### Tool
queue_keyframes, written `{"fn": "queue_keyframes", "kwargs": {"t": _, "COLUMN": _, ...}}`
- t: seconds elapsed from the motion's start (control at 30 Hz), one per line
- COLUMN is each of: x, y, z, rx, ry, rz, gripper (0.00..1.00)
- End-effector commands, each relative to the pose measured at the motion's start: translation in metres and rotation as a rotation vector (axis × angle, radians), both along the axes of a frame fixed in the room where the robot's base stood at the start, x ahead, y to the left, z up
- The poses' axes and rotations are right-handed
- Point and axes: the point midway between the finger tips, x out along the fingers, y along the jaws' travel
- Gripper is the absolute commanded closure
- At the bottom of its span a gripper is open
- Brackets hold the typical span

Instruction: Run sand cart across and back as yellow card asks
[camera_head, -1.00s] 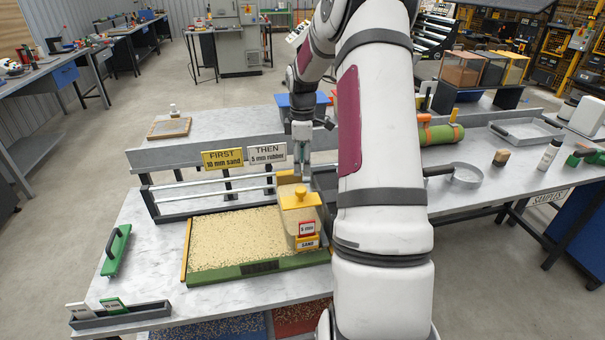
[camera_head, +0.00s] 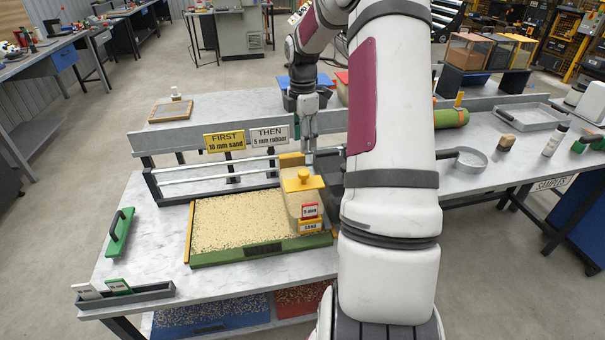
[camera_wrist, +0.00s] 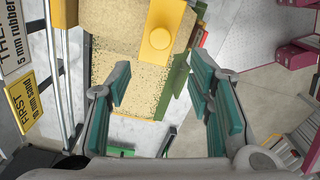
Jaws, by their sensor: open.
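The sand cart (camera_head: 305,200) stands at the right end of the sand-covered turf tray (camera_head: 262,253). It is cream with a yellow top and knob, a red-framed tag that seems to read "5 mm", and a "SAND" label. The yellow card (camera_head: 224,142) reads "FIRST 10 mm sand"; it also shows in the wrist view (camera_wrist: 24,100). My gripper (camera_head: 309,148) is above and behind the cart, partly hidden by my arm. In the wrist view my gripper (camera_wrist: 160,75) has its teal-padded fingers apart, with the cart's yellow knob (camera_wrist: 158,38) ahead and nothing held.
A white card (camera_head: 270,137) reads "THEN 5 mm rubber". Two rails (camera_head: 210,177) run behind the tray. A green-handled tool (camera_head: 120,232) lies left of it. A grey holder (camera_head: 128,299) with cards is at the front left. My arm blocks the table's middle.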

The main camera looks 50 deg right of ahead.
Motion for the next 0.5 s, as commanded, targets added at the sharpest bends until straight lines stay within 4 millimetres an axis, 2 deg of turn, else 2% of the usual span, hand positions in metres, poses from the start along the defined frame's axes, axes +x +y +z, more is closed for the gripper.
{"fn": "queue_keyframes", "kwargs": {"t": 0.5, "x": -0.002, "y": 0.001, "z": -0.093, "rx": 0.004, "ry": 0.004, "rz": -0.004, "gripper": 0.53}}
